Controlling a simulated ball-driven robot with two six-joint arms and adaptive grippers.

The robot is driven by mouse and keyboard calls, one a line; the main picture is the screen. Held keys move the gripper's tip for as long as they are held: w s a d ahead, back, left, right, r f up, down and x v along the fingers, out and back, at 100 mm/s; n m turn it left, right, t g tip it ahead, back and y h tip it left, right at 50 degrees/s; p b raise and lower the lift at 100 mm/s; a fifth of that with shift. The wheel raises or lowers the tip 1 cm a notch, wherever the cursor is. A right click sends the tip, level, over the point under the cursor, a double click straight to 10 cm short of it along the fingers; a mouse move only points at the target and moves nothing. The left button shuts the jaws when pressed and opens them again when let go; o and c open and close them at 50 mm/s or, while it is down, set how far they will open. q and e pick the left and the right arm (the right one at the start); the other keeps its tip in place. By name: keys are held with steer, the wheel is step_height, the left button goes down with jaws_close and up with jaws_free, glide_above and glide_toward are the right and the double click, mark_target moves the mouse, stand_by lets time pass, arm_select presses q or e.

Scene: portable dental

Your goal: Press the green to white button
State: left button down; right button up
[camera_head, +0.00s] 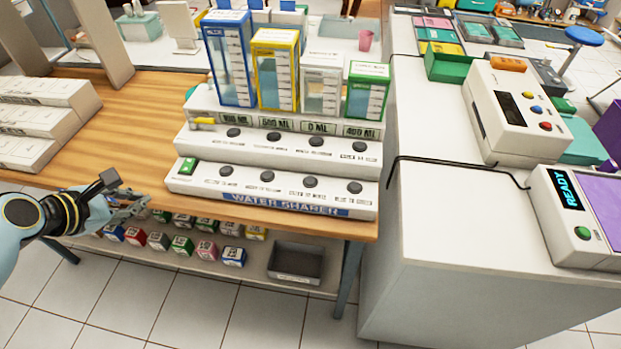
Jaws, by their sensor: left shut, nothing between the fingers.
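The white stepped water sharer (330,206) stands on the wooden table. It has two rows of dark round buttons, an upper row (316,142) and a lower row (311,182). The small labels by the buttons are too small to read, so I cannot tell which one is green to white. Blue (230,60), yellow (275,70), white (321,85) and green (367,90) framed containers stand on top. The white one's display reads 0 ML, the green one's 400 ML. My left gripper (142,203) is shut and empty, left of the sharer's lower row, touching no button.
A shelf below the table holds several coloured boxes (183,245) and a grey bin (296,262). White stacked units (40,120) stand at the left. A white counter (450,210) at the right carries a device reading READY (567,190). The wooden top between is clear.

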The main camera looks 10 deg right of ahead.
steer(key=shift+a, duration=0.1)
jaws_close()
stand_by(1.1)
